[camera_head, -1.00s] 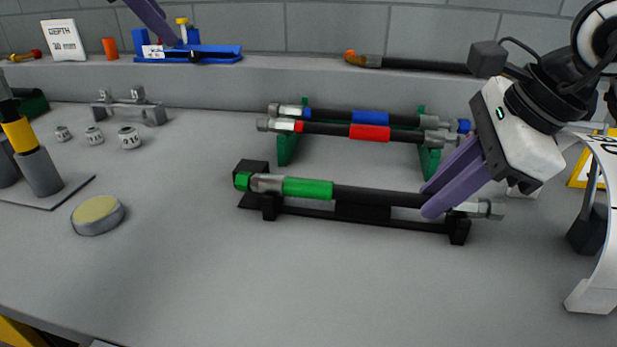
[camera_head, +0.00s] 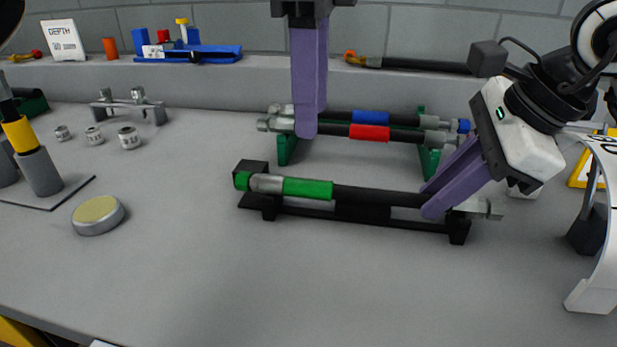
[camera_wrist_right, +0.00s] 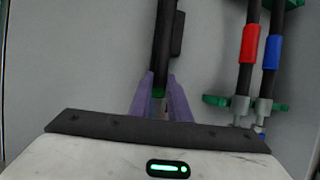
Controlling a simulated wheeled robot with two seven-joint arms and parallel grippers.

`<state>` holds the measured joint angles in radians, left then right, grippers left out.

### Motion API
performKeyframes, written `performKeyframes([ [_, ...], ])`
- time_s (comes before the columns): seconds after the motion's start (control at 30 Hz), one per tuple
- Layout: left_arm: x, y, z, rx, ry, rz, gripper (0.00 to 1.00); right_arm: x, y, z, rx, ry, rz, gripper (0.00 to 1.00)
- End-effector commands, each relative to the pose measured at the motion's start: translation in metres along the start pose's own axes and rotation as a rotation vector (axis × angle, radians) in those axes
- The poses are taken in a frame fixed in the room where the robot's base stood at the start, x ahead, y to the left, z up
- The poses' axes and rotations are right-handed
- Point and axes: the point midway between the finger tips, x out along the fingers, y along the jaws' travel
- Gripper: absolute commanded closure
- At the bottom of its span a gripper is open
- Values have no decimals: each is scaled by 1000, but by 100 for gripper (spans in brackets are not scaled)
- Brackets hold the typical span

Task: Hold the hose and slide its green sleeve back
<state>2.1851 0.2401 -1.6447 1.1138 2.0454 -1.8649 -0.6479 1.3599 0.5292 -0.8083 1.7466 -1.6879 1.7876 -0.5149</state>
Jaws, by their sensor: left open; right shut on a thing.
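The black hose (camera_head: 378,196) lies level across a black stand and also shows in the right wrist view (camera_wrist_right: 164,40). Its green sleeve (camera_head: 308,188) sits near the left end, just right of a metal fitting (camera_head: 267,183) with a green tip. My right gripper (camera_head: 432,205) is shut on the hose near its right end, and its fingers (camera_wrist_right: 158,98) straddle it in the wrist view. My left gripper (camera_head: 306,132) points down, open and empty, above and apart from the sleeve. Its fingers overlap in the head view and hide part of the hoses behind.
Behind, hoses with a blue sleeve (camera_head: 370,117) and a red sleeve (camera_head: 369,132) lie on a green rack (camera_head: 429,158). The black stand (camera_head: 300,211) holds the green-sleeved hose. A round tin (camera_head: 98,214) stands at left. The front of the table is clear.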

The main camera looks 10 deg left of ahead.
Motion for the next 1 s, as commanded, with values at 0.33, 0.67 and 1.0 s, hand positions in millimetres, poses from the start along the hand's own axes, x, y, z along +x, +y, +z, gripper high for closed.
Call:
performKeyframes([
  [0.33, 47, 0, 2, -2, -1, 1, 55, 0, 0, 1, -1, -2, -1, 100],
  [0.67, 94, 0, 1, -2, 1, 0, 55, 0, 0, 1, -1, -2, -1, 100],
  [1.0, 114, 0, 1, -3, 2, -1, 55, 0, 0, 1, -1, -2, -1, 100],
])
